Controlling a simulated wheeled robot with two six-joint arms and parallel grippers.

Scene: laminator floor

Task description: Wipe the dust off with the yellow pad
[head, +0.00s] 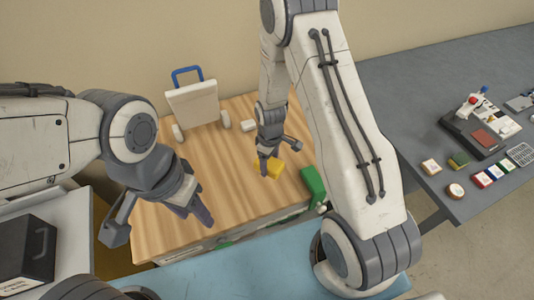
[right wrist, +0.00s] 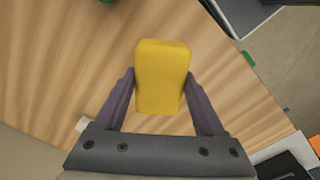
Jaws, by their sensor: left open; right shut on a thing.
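The yellow pad (right wrist: 161,78) is between the fingers of my right gripper (right wrist: 160,100), which is shut on it. In the head view the yellow pad (head: 273,169) shows just under the right gripper (head: 268,160), over the wooden table top (head: 170,225). I cannot tell whether the pad touches the wood. My left gripper (head: 198,212) is open and empty above the left front part of the table. No dust can be made out in either view.
A white board with a blue handle (head: 194,100) stands at the back of the table. A small white block (head: 248,126) lies near it. A green object (head: 313,185) is at the right edge. A grey bench (head: 450,80) with several small items is at right. A black box (head: 28,250) is at left.

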